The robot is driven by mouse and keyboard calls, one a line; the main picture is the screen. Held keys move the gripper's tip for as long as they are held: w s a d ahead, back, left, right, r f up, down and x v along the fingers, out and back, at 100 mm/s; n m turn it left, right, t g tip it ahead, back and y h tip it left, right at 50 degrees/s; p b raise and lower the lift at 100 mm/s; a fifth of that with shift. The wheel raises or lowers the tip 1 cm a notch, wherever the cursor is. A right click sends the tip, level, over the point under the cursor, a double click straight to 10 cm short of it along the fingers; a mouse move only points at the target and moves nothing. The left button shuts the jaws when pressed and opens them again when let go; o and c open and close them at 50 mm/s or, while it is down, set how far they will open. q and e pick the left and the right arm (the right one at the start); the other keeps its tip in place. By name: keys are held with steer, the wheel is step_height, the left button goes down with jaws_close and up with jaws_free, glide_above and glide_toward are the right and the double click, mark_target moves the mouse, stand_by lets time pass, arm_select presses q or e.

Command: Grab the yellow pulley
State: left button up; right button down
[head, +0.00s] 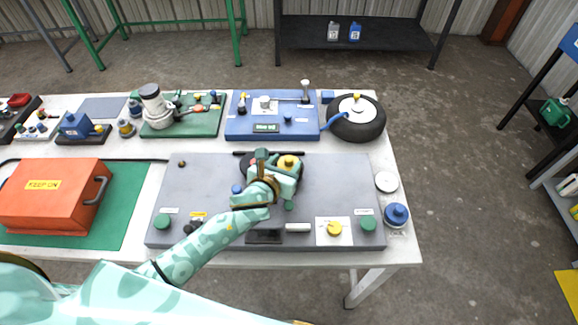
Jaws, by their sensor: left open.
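Another yellow round piece (334,228) lies on a white plate at the front right of the board, apart from the gripper. My right gripper is not in view.
An orange toolbox (54,196) stands on a green mat at the left. A blue board (272,128), a green board (208,127) and a black wheel (357,127) stand behind the grey board. A blue-capped piece (397,214) is near the table's right edge.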

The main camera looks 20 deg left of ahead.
mark_target(288, 160)
arm_select(q)
steer(key=x, duration=0.2)
steer(key=b+x, duration=0.1)
steer(key=x, duration=0.1)
steer(key=shift+a+f, duration=0.15)
steer(key=shift+f, duration=0.25)
steer(key=shift+r, duration=0.1)
jaws_close()
